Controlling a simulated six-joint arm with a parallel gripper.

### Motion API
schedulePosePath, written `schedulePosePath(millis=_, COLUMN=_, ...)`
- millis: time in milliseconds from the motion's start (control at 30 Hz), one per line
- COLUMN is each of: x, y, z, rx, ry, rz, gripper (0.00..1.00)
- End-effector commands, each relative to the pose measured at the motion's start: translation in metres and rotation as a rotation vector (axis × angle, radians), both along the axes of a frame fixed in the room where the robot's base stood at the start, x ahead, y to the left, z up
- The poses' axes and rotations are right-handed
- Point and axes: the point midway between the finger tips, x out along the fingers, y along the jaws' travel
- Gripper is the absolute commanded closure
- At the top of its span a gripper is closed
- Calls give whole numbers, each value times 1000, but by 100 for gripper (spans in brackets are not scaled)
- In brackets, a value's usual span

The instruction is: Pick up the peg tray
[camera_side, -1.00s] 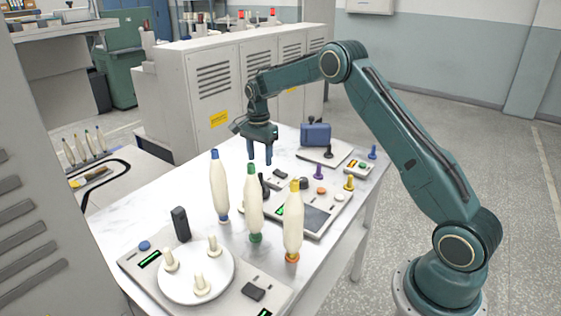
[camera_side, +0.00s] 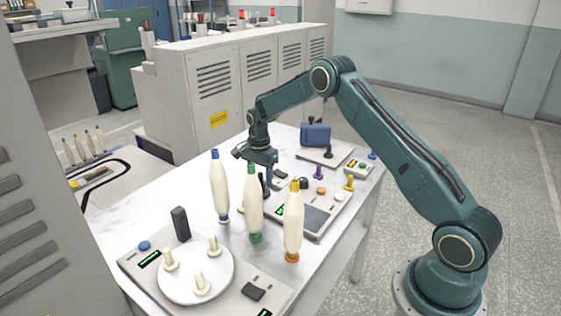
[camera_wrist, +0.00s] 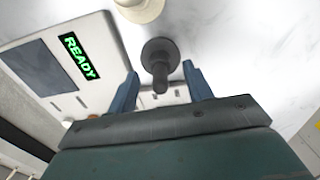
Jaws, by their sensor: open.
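A round white tray with three cream pegs (camera_side: 224,272) sits on a flat grey unit at the near left of the table in the side view. My gripper (camera_side: 267,185) is well behind it, low over the far middle of the table, partly hidden by a bobbin. In the wrist view my gripper (camera_wrist: 161,86) is open, its blue fingers on either side of a dark upright peg with a round base (camera_wrist: 160,52). Whether the fingers touch this peg cannot be told. The peg tray does not clearly show in the wrist view.
Three tall cream bobbins, blue-tipped (camera_side: 219,190), green-tipped (camera_side: 254,205) and yellow-tipped (camera_side: 293,225), stand between my gripper and the tray. A black upright block (camera_side: 181,224) stands behind the tray. A panel reading READY (camera_wrist: 100,50) lies beside the dark peg.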

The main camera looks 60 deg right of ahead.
Motion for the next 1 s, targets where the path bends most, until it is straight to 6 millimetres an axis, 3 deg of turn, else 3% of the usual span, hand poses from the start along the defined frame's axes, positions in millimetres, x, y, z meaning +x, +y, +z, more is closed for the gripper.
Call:
schedulePosePath(millis=200, x=0, y=0, z=-18, rx=0, ry=0, rz=0, gripper=49)
schedulePosePath(millis=700, x=0, y=0, z=-19, rx=0, ry=0, rz=0, gripper=49)
schedulePosePath(millis=767, x=0, y=0, z=-19, rx=0, ry=0, rz=0, gripper=57)
schedulePosePath(millis=967, x=0, y=0, z=-18, rx=0, ry=0, rz=0, gripper=96)
schedulePosePath(millis=1000, x=0, y=0, z=-18, rx=0, ry=0, rz=0, gripper=98)
